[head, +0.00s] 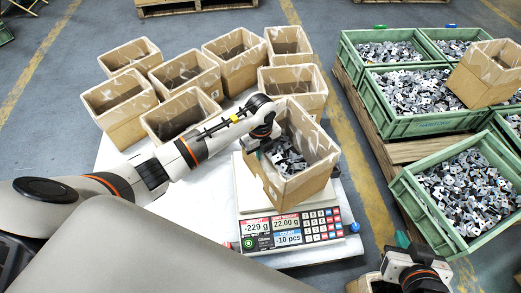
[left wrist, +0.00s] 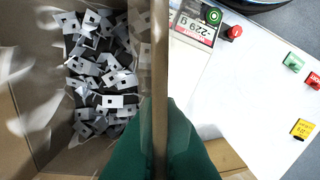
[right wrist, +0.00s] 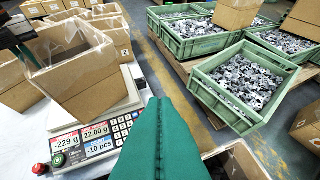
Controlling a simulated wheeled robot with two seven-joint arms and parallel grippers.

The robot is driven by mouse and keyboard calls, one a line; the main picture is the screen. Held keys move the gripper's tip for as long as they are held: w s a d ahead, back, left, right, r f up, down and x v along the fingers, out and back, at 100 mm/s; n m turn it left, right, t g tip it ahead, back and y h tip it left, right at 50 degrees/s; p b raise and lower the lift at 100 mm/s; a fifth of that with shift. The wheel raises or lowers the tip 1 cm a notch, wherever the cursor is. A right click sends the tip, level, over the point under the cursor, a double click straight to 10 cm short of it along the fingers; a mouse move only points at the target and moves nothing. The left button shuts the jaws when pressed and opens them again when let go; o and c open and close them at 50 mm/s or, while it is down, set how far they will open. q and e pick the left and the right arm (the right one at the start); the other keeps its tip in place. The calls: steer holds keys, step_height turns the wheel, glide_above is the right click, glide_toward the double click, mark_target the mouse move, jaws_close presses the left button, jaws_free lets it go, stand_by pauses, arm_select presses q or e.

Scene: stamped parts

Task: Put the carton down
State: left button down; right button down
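The carton (head: 290,178) is a brown open box with a clear liner and grey stamped parts (head: 287,158) inside. It is over the scale (head: 290,225), whose display reads -229 g, 22.00 g and -10 pcs. My left gripper (head: 259,142) is shut on the carton's left wall. In the left wrist view the green fingers (left wrist: 160,130) pinch the wall, with the parts on one side. In the right wrist view the carton (right wrist: 85,85) looks slightly tilted. The gap under it is hard to judge. My right gripper (head: 401,243) is shut and empty, right of the scale.
Several empty cartons (head: 120,108) crowd the white table's (head: 190,220) back and left. Green crates (head: 440,205) of parts stand on pallets at the right, with another carton (head: 485,75) on them. An open carton (right wrist: 240,160) sits low near my right gripper.

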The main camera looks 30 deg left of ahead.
arm_select(q)
steer(key=shift+w+d+r, duration=0.1)
steer(key=shift+w, duration=0.1)
steer(key=c, duration=1.6)
jaws_free()
steer(key=shift+s, duration=0.2)
